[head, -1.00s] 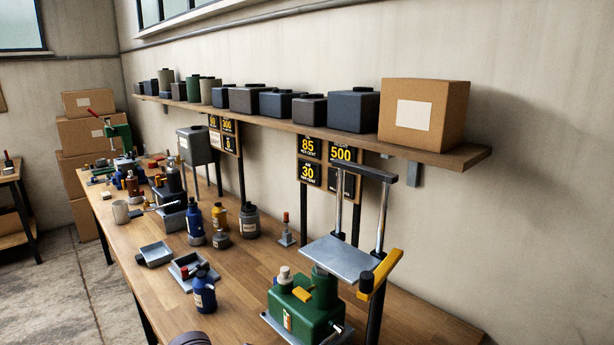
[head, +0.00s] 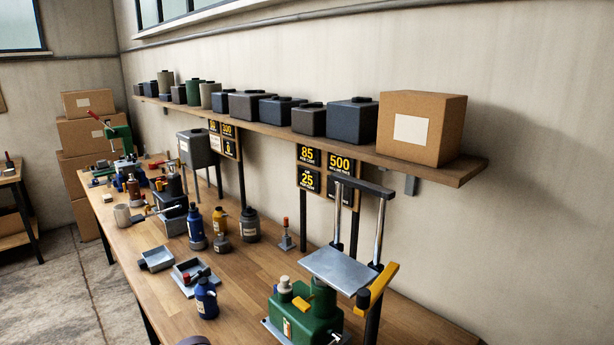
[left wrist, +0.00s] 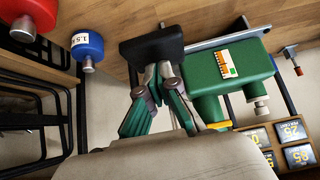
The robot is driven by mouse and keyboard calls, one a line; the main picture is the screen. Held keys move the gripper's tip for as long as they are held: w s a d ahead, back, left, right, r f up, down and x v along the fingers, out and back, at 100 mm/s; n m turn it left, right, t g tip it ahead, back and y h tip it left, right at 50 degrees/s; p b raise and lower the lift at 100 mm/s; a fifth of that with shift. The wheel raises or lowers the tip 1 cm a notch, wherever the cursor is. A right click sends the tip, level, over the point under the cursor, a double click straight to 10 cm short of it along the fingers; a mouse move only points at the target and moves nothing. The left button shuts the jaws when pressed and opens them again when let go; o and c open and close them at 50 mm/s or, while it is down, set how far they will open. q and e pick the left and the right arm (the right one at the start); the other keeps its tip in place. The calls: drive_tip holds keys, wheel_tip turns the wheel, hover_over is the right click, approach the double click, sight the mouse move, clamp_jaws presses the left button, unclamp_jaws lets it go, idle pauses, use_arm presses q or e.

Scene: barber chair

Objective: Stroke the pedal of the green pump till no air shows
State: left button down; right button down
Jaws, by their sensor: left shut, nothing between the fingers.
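The green pump (head: 318,322) stands at the near right of the bench. It also shows in the left wrist view (left wrist: 215,85), with a marked sight window (left wrist: 229,64) on its face. A dark pedal pad (left wrist: 152,47) lies beside the pump in that view, by a grey bar. My left gripper (left wrist: 162,72) is shut and empty, its fingertips at the edge of the pad; I cannot tell if they touch. The air sign (head: 309,180) on the wall reads 25. My right gripper is not in view.
A press frame with a grey plate (head: 340,268) and a yellow arm (head: 377,288) stands behind the pump. A blue bottle (head: 206,300) and grey trays (head: 157,257) stand to the left. A red weight (left wrist: 28,14) and a blue weight (left wrist: 87,47) show in the wrist view.

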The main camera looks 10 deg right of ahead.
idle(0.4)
use_arm(q)
wheel_tip(320, 180, down, 6)
drive_tip(key=b, duration=0.3)
wheel_tip(320, 180, up, 6)
drive_tip(key=p, duration=0.7)
drive_tip(key=shift+f, duration=0.1)
wheel_tip(320, 180, down, 6)
drive_tip(key=b, duration=0.4)
wheel_tip(320, 180, up, 6)
drive_tip(key=p, duration=0.6)
